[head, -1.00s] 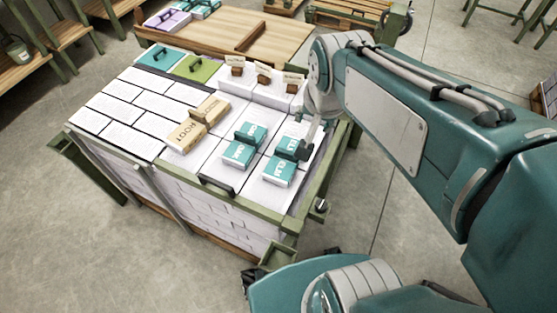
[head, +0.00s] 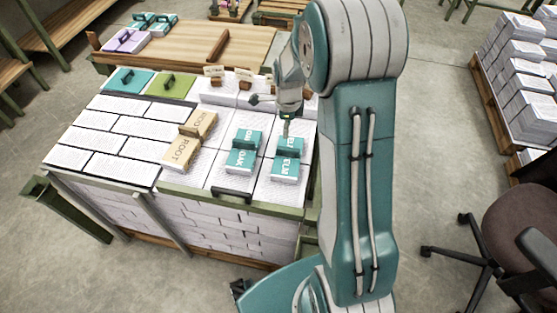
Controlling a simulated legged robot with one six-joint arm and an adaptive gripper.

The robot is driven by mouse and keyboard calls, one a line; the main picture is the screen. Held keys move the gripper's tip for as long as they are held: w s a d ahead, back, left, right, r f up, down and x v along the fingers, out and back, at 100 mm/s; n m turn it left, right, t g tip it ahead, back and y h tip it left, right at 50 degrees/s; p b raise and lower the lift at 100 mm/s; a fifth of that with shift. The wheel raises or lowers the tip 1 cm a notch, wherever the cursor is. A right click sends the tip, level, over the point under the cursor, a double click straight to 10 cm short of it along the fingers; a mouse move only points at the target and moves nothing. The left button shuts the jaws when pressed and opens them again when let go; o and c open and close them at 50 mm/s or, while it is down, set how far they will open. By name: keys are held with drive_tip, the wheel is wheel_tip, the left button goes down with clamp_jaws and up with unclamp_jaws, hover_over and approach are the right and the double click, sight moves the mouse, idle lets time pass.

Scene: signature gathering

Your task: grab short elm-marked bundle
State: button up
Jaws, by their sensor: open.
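The elm-marked bundle (head: 285,171) is teal and white with white ELM lettering and a raised dark teal piece across its middle. It lies on the white paper stacks at the right front of the crate. A similar teal bundle marked OAK (head: 242,161) lies just left of it. My gripper (head: 273,113) is open and empty, with its fingers spread. It hangs behind the elm bundle's far end, one finger pointing down close to that end and the other out to the left. Whether that finger touches the bundle I cannot tell.
A tan ROOT bundle (head: 181,151) lies left of the oak one. Green (head: 171,87) and teal (head: 129,79) handled folders sit at the back left. Small brown blocks with tags (head: 245,81) stand behind. A wooden table (head: 185,50) is beyond; a chair (head: 520,235) stands right.

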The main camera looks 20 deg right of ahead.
sight(288, 149)
drive_tip(key=shift+m, duration=0.3)
drive_tip(key=f, duration=0.2)
drive_tip(key=d+f, duration=0.1)
drive_tip(key=f, duration=0.3)
drive_tip(key=shift+w+d+f, duration=0.1)
drive_tip(key=shift+d+f, duration=0.15)
drive_tip(key=shift+d, duration=0.1)
drive_tip(key=shift+a+f, duration=0.25)
wheel_tip(288, 149, down, 4)
drive_tip(key=shift+w+a+f, duration=0.15)
drive_tip(key=shift+f, duration=0.05)
drive_tip(key=shift+d+f, duration=0.25)
drive_tip(key=shift+d, duration=0.1)
drive_tip(key=shift+a, duration=0.35)
clamp_jaws()
